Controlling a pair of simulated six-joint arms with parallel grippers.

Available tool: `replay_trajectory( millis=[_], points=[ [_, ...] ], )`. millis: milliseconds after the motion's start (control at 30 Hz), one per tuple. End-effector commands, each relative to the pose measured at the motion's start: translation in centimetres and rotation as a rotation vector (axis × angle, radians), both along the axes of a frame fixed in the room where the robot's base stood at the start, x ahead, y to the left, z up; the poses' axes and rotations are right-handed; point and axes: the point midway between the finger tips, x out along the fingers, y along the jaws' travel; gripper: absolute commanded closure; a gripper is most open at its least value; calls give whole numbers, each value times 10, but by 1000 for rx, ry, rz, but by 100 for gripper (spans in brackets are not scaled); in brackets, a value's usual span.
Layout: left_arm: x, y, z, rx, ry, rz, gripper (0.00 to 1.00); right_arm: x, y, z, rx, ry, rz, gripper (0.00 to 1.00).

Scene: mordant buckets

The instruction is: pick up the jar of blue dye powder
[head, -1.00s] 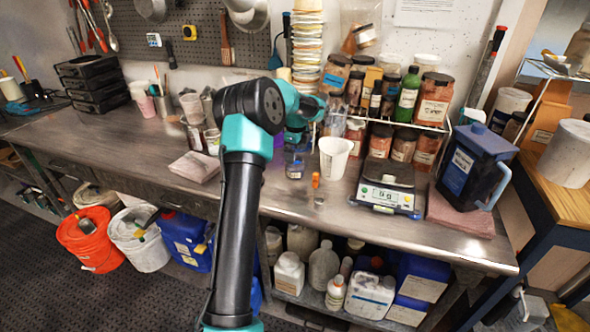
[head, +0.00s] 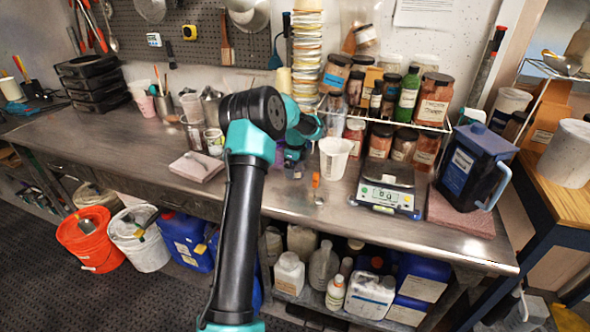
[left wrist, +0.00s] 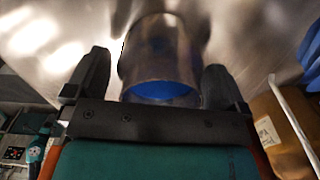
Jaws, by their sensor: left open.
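The jar of blue dye powder (left wrist: 158,62) is a clear jar with bright blue powder showing, standing on the steel bench. In the left wrist view it sits between the two dark fingers of my left gripper (left wrist: 156,80). The fingers are apart, with a small gap visible on either side of the jar. In the head view my left gripper (head: 296,150) is at the jar (head: 294,169), and hides most of it. My right gripper is not in view.
A white plastic cup (head: 334,158) and a small orange-handled tool (head: 317,188) are just right of the jar. A scale (head: 387,188) stands further right. A wire rack (head: 398,124) of dye jars is behind. A pinkish cloth pad (head: 197,167) lies left.

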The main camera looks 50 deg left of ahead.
Motion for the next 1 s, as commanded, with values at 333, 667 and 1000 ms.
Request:
replay_trajectory(
  millis=[333,667,1000],
  points=[
    [0,0,-2,0,-1,0,0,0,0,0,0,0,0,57],
    [0,0,-2,0,-1,0,15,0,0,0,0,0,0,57],
    [0,0,-2,0,-1,0,48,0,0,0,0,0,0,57]
  ],
)
